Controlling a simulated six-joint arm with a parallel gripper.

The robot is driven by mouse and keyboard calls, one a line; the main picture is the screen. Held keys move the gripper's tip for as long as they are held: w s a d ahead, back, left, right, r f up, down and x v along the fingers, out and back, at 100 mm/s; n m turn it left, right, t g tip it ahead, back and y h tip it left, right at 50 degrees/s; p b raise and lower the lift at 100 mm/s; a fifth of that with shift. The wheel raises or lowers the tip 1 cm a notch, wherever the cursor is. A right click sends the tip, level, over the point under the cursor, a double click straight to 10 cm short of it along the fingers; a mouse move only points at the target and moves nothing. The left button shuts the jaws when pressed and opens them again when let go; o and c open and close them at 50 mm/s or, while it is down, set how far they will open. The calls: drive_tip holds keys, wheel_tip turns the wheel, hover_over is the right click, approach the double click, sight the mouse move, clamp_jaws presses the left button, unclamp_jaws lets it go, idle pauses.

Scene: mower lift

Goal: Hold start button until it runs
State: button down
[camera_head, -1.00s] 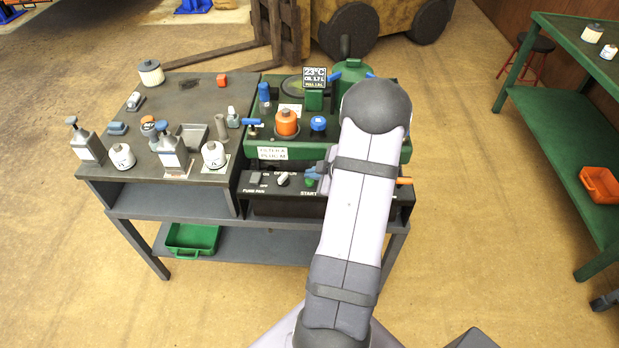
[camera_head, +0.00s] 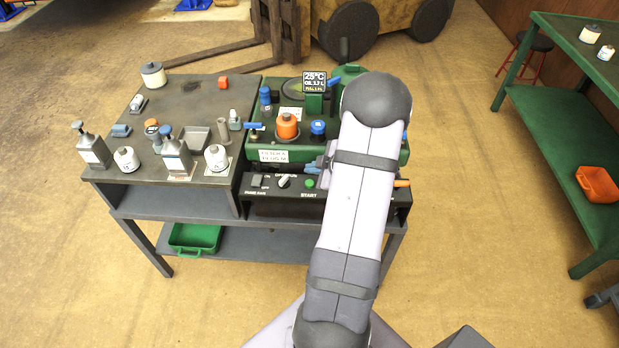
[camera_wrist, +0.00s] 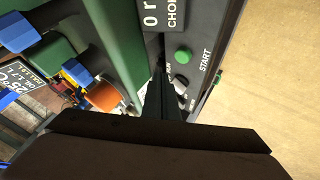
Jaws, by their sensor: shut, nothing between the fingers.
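The green start button (camera_head: 310,184) sits on the black control panel (camera_head: 290,192), above the word START. In the wrist view the start button (camera_wrist: 183,56) shows whole and uncovered. My gripper (camera_wrist: 160,75) is shut and empty. Its dark fingers end beside the button, apart from it in the picture; the exact gap in depth cannot be told. In the head view my arm covers the right part of the panel and most of the gripper.
A green machine top holds an orange cap (camera_head: 287,126), a blue cap (camera_head: 317,128) and a filter label (camera_head: 273,156) behind the panel. A rotary knob (camera_head: 284,182) lies left of the button. White jars and pump bottles stand on the grey bench (camera_head: 180,99) at left.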

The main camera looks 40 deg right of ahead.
wheel_tip(320, 180, up, 2)
drive_tip(key=shift+r+p, duration=0.1)
drive_tip(key=shift+p, duration=0.65)
